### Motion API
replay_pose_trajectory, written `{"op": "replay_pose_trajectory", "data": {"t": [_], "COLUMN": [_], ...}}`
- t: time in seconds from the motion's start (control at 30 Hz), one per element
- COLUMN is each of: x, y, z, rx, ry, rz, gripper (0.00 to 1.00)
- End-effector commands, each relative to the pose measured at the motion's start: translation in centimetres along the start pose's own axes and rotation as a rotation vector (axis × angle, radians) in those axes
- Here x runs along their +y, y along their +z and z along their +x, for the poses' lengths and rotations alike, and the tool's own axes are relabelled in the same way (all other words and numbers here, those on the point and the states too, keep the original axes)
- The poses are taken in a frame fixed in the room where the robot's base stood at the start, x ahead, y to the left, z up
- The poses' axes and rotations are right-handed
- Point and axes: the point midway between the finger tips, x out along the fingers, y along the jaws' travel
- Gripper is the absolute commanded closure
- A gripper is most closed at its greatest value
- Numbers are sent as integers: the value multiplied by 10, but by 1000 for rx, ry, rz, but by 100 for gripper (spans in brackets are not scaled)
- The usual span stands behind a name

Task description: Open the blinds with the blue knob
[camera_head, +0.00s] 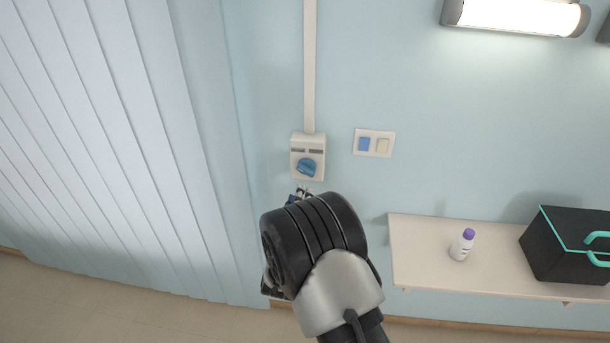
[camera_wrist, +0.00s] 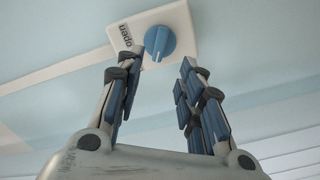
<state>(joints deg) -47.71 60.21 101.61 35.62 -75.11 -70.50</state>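The blue knob (camera_head: 306,167) sits on a white control box (camera_head: 308,142) on the wall, below a vertical white conduit. In the wrist view the blue knob (camera_wrist: 159,42) is on its white plate (camera_wrist: 183,18), beside a label reading "open". My gripper (camera_wrist: 153,66) is open, with its blue-padded fingers apart and pointing toward the knob. The knob shows between and just beyond the fingertips, with no clear contact. In the head view my gripper (camera_head: 302,193) is just below the box, mostly hidden by my arm. The vertical blinds (camera_head: 110,130) hang at the left, their slats side by side.
A switch plate (camera_head: 374,143) with a blue and a cream rocker is right of the box. A shelf (camera_head: 425,275) at the lower right holds a purple-capped bottle (camera_head: 462,245) and a black case (camera_head: 565,248). A lit lamp (camera_head: 520,15) is above. The wall around the knob is clear.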

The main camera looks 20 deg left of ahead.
Motion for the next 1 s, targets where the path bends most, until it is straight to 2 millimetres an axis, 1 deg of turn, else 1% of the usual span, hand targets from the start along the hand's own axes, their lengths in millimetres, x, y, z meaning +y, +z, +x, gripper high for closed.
{"op": "replay_pose_trajectory", "data": {"t": [0.03,0.1,0.3,0.4,0.5,0.6,0.7,0.93,0.97,1.0], "x": [0,0,0,0,-1,0,0,0,0,0], "y": [1,1,1,1,0,0,0,0,0,0], "z": [12,28,69,86,97,104,107,107,107,107], "rx": [-1,-1,0,0,0,1,0,0,0,0], "ry": [3,3,2,1,-1,0,-2,-2,-2,-2], "rz": [2,2,2,2,1,1,0,0,0,0], "gripper": [65,65,65,65,65,65,65,65,66,68]}}
